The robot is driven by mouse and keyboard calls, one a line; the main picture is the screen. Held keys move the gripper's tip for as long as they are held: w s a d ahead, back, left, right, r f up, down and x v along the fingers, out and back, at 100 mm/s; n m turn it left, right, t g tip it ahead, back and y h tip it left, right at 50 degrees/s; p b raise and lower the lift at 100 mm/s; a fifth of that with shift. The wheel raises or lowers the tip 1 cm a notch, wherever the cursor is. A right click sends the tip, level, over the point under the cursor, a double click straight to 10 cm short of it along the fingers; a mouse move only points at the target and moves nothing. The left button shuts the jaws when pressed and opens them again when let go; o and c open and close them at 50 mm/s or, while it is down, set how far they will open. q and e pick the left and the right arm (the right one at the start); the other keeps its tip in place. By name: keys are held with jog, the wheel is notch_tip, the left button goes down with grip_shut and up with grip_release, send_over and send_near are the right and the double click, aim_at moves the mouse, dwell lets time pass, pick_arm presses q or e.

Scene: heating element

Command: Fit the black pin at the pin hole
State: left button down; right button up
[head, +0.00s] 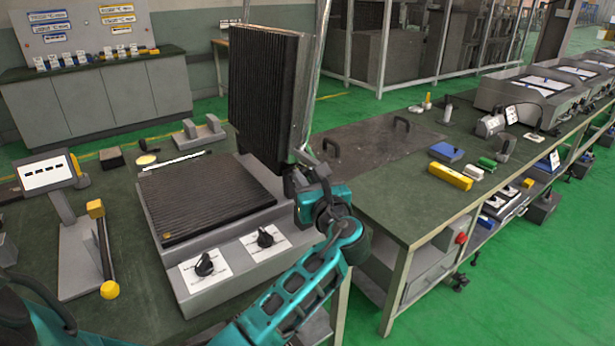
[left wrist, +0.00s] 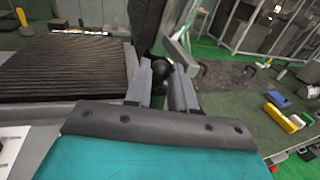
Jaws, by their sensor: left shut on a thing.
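My left gripper (head: 292,172) is at the right rear corner of the heating element's ribbed base plate (head: 205,195), beside the lower edge of the raised ribbed lid (head: 262,100). In the left wrist view its two grey fingers (left wrist: 162,88) are shut on a small dark thing with a round black end (left wrist: 162,70), which looks like the black pin. Most of the pin is hidden between the fingers. I cannot make out the pin hole, nor whether the pin touches the hinge area. My right gripper is not in view.
Two black knobs (head: 205,264) are on the front of the grey base. A stand with a yellow-ended handle (head: 109,289) is at left. The right bench carries a yellow block (head: 450,177), a blue box (head: 446,152) and a dark plate with handles (head: 365,150). Green bench surface is free at right.

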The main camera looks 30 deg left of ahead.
pick_arm(q)
jog(key=shift+f, duration=0.25)
jog(key=c, duration=0.9)
grip_release()
jog(key=shift+s+r, duration=0.1)
jog(key=shift+r, duration=0.05)
jog(key=shift+o, duration=0.2)
jog(key=shift+d, duration=0.1)
